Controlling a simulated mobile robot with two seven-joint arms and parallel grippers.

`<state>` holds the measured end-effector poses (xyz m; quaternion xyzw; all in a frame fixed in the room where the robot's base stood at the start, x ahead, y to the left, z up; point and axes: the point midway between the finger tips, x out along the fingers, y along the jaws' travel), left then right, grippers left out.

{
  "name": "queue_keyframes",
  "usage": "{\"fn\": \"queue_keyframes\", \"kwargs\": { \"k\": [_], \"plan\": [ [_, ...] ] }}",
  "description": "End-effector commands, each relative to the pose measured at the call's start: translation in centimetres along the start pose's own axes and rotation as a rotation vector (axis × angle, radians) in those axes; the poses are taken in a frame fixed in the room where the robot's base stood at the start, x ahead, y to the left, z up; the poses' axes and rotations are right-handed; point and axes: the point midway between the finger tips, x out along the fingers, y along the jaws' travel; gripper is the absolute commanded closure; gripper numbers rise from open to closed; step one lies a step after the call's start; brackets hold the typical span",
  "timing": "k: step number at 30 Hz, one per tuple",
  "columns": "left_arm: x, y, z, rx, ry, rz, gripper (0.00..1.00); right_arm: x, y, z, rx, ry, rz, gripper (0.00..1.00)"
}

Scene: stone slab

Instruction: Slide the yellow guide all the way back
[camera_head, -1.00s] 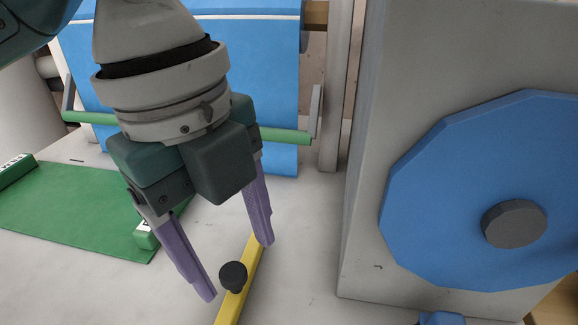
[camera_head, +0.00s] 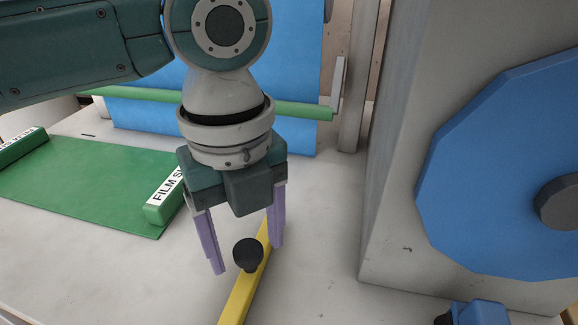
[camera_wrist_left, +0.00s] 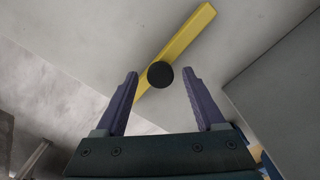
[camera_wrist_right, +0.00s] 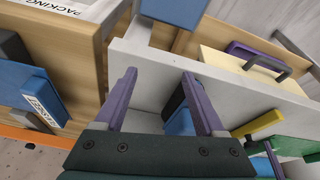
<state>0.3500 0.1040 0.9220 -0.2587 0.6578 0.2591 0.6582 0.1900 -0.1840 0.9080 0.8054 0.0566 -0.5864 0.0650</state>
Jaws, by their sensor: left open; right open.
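The yellow guide (camera_head: 243,291) is a narrow bar lying on the grey stone slab, with a round black knob (camera_head: 248,254) on top. In the left wrist view the guide (camera_wrist_left: 190,37) runs diagonally, and its knob (camera_wrist_left: 160,75) shows just ahead of the fingertips. My left gripper (camera_head: 248,260) is open, its purple fingers pointing down on either side of the knob. I cannot tell whether the fingers touch it. My right gripper (camera_wrist_right: 158,75) is open. In the right wrist view a yellow bar (camera_wrist_right: 258,123) shows at the right.
A green mat (camera_head: 95,185) with a labelled green block (camera_head: 165,195) lies left of the guide. A grey upright block with a large blue disc (camera_head: 505,175) stands at the right. A green rod (camera_head: 300,110) and blue sheet (camera_head: 140,112) are behind. The slab between is bare.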

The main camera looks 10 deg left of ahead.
Motion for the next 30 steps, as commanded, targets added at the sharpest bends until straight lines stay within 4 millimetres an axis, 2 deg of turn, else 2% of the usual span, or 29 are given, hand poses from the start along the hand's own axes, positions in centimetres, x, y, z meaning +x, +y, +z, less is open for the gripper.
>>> {"fn": "queue_keyframes", "kwargs": {
  "k": [8, 26, 30],
  "plan": [
    [0.12, -0.01, 0.0, 0.0, 0.0, 0.0, 0.31, 0.0, -0.07, 0.01, 0.002, 0.0, -0.002, 0.28],
    [0.07, 0.0, 0.02, -0.001, -0.001, 0.0, 0.99, 0.0, -0.19, -0.01, 0.006, 0.0, -0.006, 0.28],
    [0.06, 0.0, 0.02, -0.001, -0.001, 0.0, 1.0, 0.0, -0.2, -0.01, 0.006, 0.0, -0.006, 0.28]
  ]
}}
